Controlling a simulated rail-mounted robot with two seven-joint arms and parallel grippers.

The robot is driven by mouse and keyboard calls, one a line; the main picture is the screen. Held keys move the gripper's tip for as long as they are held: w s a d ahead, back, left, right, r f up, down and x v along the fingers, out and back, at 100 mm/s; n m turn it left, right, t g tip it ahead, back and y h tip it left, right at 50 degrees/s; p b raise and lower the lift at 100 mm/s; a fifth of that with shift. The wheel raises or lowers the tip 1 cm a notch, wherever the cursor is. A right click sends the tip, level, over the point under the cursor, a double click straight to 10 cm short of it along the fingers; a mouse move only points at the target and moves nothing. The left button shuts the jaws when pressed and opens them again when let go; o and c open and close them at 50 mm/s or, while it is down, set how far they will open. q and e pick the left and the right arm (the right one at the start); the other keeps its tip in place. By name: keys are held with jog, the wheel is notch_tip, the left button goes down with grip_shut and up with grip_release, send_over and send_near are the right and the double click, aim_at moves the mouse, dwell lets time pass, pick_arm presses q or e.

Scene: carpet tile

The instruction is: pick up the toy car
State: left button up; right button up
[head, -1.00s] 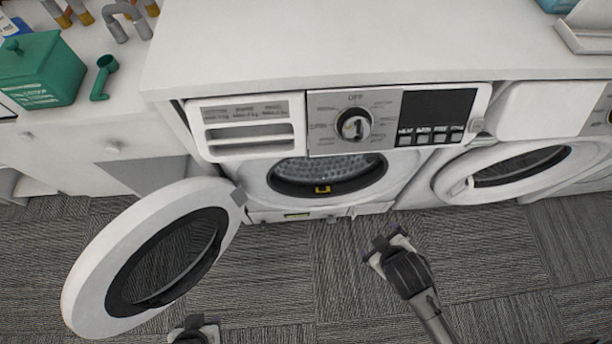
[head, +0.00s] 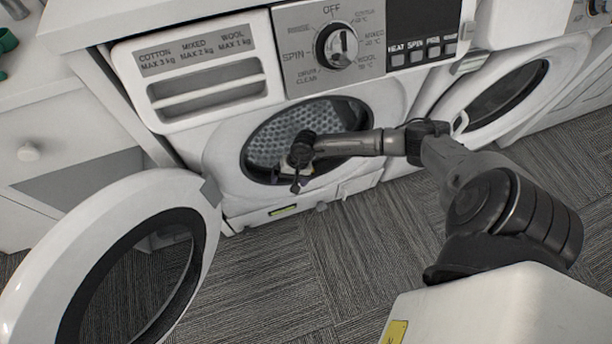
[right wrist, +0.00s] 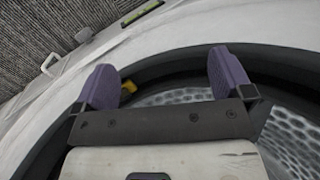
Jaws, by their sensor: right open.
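A small yellow thing, likely the toy car (right wrist: 128,87), shows in the right wrist view at the drum opening, partly covered by the left-hand finger. In the head view it cannot be made out behind my right gripper. My right gripper (head: 298,165) is at the mouth of the open washing machine (head: 215,150). In the right wrist view its two purple fingers (right wrist: 166,80) are spread wide, with nothing visibly held between them. My left gripper is out of view.
The washer's round door (head: 190,190) hangs open at the left. The dark rim and perforated drum (right wrist: 290,130) surround my right fingers. A second machine with a round door (head: 550,110) stands at the right. Carpet (head: 270,270) in front is clear.

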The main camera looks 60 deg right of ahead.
jog(key=d+n+h, duration=0.1)
jog(key=d, duration=0.2)
jog(key=d+f+g+h+b, duration=0.1)
jog(key=d, duration=0.2)
jog(key=d+n+g+h, duration=0.1)
jog(key=d, duration=0.2)
jog(key=shift+s+d+f+n+h+b, duration=0.25)
jog(key=shift+d+f+n+h+b, duration=0.05)
jog(key=shift+d+f+b, duration=0.1)
jog(key=shift+d+f, duration=0.15)
jog(key=shift+f, duration=0.2)
jog(key=shift+f+b, duration=0.55)
jog(key=shift+f, duration=0.3)
notch_tip(320, 180, down, 4)
jog(key=shift+f+b, duration=0.25)
jog(key=shift+b, duration=0.95)
jog(key=shift+c, duration=0.2)
jog(key=c, duration=0.9)
jog(key=shift+c, duration=0.3)
